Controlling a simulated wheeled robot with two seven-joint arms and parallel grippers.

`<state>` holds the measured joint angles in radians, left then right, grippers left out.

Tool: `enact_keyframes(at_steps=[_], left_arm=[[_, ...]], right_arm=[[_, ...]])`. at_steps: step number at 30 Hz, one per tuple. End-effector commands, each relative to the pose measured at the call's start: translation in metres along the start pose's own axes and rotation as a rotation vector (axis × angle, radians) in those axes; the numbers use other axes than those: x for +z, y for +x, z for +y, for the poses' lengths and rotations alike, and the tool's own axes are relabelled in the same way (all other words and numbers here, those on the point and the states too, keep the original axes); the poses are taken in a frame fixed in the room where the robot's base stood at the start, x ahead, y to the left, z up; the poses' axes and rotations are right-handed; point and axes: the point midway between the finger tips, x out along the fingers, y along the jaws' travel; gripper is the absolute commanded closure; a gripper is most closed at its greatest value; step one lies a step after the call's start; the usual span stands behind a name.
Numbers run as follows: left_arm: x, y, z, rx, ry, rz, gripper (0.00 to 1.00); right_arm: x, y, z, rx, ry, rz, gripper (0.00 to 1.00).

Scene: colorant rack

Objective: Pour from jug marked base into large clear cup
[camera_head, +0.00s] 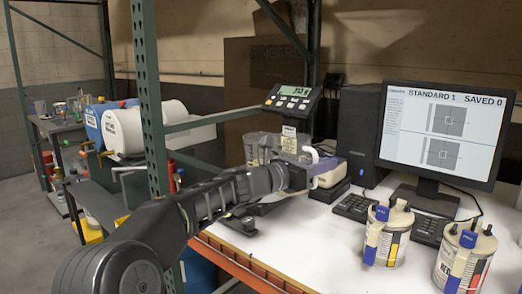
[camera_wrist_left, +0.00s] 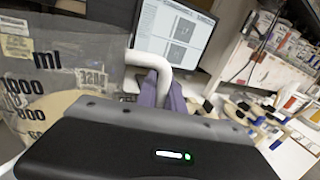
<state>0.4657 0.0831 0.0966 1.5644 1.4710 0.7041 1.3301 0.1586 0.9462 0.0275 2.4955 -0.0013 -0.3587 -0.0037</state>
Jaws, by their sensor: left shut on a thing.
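My left gripper (camera_head: 318,170) is shut on a white handle (camera_head: 312,153), above the table beside the scale. In the left wrist view its purple fingers (camera_wrist_left: 167,88) close around the same handle (camera_wrist_left: 150,60). The handle appears to belong to a clear jug with ml marks and paper labels (camera_wrist_left: 38,75), which fills the left of that view. I cannot read the word base on it. In the head view a clear cup (camera_head: 258,149) shows behind my wrist, overlapping other clear plastic; its lower part is hidden. My right gripper is not in view.
A scale display (camera_head: 293,91) stands behind the cup. A monitor (camera_head: 445,130), keypad (camera_head: 355,206) and two labelled canisters (camera_head: 387,236) (camera_head: 464,262) occupy the right. A green rack post (camera_head: 149,95) rises at left. White tabletop (camera_head: 315,250) is clear in front.

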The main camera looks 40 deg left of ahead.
Motion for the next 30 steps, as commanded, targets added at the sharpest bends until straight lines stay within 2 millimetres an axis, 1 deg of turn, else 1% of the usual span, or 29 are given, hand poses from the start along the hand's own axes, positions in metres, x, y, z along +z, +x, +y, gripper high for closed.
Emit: enact_keyframes(at_steps=[1,6,20,23,30], left_arm=[[-0.005,0.0,0.0,0.001,0.023,-0.003,1.0],[-0.008,0.001,0.001,0.005,0.072,-0.001,1.0],[-0.007,0.001,0.0,0.005,0.085,0.0,1.0],[-0.002,0.001,0.0,0.005,0.085,-0.001,1.0],[0.027,0.001,-0.002,0.005,0.084,-0.001,1.0]], right_arm=[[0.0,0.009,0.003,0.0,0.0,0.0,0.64],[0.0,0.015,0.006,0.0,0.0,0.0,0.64],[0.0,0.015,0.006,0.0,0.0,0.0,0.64],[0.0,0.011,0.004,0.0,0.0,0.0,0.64],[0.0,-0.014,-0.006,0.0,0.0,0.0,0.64]])
